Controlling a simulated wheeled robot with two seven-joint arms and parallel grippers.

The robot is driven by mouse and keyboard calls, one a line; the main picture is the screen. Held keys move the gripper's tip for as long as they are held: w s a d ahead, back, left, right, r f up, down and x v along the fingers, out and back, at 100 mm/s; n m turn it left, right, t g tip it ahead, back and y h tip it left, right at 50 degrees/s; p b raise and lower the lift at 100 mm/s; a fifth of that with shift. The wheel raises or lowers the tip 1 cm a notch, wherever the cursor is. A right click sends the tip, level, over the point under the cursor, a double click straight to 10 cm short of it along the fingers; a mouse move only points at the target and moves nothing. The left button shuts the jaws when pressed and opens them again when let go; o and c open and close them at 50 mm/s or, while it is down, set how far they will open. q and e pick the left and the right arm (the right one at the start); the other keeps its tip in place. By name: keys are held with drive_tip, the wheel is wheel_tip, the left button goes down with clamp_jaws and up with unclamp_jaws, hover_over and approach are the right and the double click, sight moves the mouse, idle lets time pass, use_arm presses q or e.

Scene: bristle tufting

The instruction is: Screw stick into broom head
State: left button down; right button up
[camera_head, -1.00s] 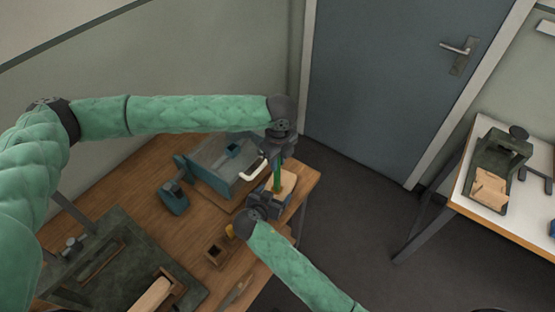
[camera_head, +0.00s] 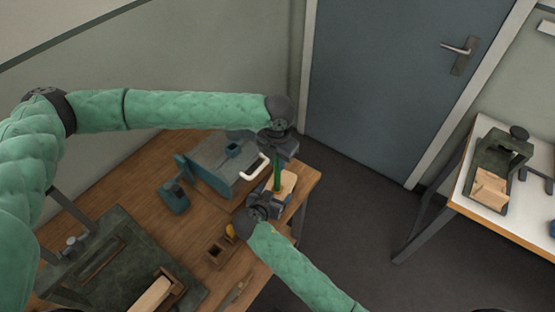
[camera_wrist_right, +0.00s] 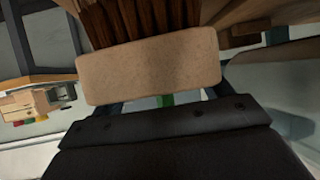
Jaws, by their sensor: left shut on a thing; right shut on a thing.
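The green stick (camera_head: 278,174) stands about upright at the table's right end. My left gripper (camera_head: 279,156) is shut on its upper part. The pale wooden broom head (camera_head: 288,182) is at the stick's lower end, partly covered by my right gripper (camera_head: 272,199), which is shut on it. In the right wrist view the broom head (camera_wrist_right: 150,65) is a pale block with brown bristles (camera_wrist_right: 130,20), and a bit of the green stick (camera_wrist_right: 166,100) shows behind it. The joint between stick and head is hidden, so I cannot tell how deep the stick sits.
A blue-grey box (camera_head: 222,165) with a white handle stands left of the stick. A teal tool (camera_head: 174,196) and a small wooden box (camera_head: 216,254) are on the wooden table (camera_head: 140,180). A dark fixture (camera_head: 120,255) fills the front left. Another bench (camera_head: 460,190) stands at right.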

use_arm(q)
drive_tip(key=m, duration=0.3)
drive_tip(key=shift+m, duration=0.3)
drive_tip(key=c, duration=1.2)
unclamp_jaws()
drive_tip(key=shift+c, duration=0.2)
wheel_tip(320, 180, up, 12)
use_arm(e)
drive_tip(key=o, duration=1.9)
